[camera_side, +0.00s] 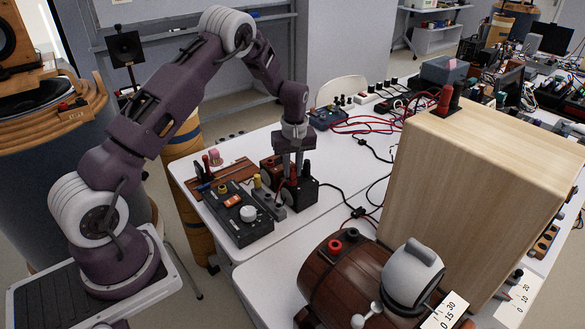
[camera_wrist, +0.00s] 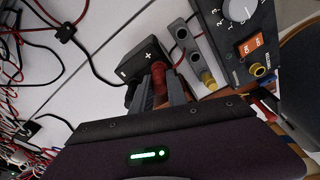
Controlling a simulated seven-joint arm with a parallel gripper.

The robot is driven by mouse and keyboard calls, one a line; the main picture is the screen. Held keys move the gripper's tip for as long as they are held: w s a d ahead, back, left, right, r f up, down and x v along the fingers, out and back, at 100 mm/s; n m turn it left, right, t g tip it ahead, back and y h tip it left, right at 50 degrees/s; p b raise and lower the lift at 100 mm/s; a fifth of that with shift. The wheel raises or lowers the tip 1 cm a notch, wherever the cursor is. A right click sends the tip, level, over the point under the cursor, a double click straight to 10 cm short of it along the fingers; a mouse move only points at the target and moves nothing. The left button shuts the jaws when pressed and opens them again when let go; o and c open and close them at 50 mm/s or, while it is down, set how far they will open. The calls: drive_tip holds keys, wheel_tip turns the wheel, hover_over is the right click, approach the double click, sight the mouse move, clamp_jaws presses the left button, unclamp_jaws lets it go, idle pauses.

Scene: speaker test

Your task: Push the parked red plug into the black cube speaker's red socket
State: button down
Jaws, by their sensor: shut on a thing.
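The black cube speaker (camera_side: 301,199) stands on the white table below my gripper (camera_side: 291,172). Its top with the plus and minus marks shows in the wrist view (camera_wrist: 148,62). My gripper, pointing down, is shut on the red plug (camera_wrist: 159,80), which sits between the two fingers at the cube's edge. In the side view the red plug (camera_side: 293,174) is upright at the cube's top. A black plug (camera_side: 307,168) stands beside it. The red socket is hidden by the plug and fingers, so I cannot tell how deep the plug sits.
A dark control box (camera_side: 238,222) with a white knob and orange switch stands left of the cube. A grey block (camera_side: 270,205) with a yellow plug lies between them. A tall wooden cabinet (camera_side: 470,180) and a brown barrel (camera_side: 325,275) stand to the right. Cables cross the table.

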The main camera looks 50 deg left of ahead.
drive_tip(key=shift+f, duration=0.2)
idle(0.3)
drive_tip(key=c, duration=1.2)
unclamp_jaws()
drive_tip(key=shift+c, duration=0.2)
drive_tip(key=shift+r, duration=3.8)
